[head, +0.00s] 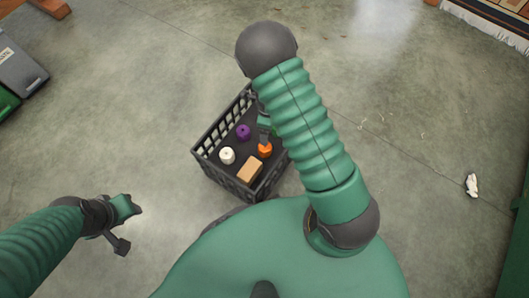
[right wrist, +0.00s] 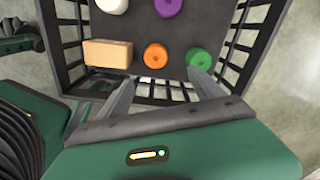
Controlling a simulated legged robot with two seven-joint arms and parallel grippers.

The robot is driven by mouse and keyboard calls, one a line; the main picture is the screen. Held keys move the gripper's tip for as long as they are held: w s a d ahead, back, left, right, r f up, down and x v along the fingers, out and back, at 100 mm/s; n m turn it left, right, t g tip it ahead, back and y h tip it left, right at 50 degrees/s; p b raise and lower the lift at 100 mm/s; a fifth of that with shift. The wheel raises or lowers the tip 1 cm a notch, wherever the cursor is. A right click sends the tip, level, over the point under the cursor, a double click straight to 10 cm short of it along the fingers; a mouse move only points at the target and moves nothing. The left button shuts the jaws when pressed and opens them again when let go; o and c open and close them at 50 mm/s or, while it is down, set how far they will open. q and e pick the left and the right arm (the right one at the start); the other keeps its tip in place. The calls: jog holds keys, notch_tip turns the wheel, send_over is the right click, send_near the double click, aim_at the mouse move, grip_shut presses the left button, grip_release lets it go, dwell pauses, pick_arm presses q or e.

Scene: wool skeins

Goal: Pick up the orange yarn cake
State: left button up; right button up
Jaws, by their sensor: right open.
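The orange yarn cake (head: 265,150) sits in a black crate (head: 207,172). In the right wrist view the orange yarn cake (right wrist: 156,57) is whole, between a tan block (right wrist: 108,53) and a green yarn cake (right wrist: 199,59). My right gripper (right wrist: 161,77) is open and empty. Its fingertips lie on either side of the orange cake in the picture, short of it. The right fingertip appears close to the green cake; I cannot tell if they touch. In the head view my right arm partly hides the crate. My left gripper (head: 124,224) is outside the crate, its jaws unclear.
A white yarn cake (head: 227,155) and a purple one (head: 243,132) are also in the crate. The slatted crate walls surround them closely. The concrete floor (head: 400,180) around is mostly clear, with a small white item (head: 472,185) at right.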

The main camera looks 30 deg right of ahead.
notch_tip(320, 180, down, 11)
jog(key=b, duration=0.6)
jog(key=shift+a, duration=0.1)
jog(key=f+b, duration=0.5)
jog(key=shift+s+a+f, duration=0.1)
jog(key=shift+a+f, duration=0.05)
jog(key=shift+a, duration=0.25)
jog(key=shift+r, duration=0.25)
jog(key=c, duration=1.5)
jog(key=shift+o, duration=0.2)
jog(key=shift+p, duration=0.3)
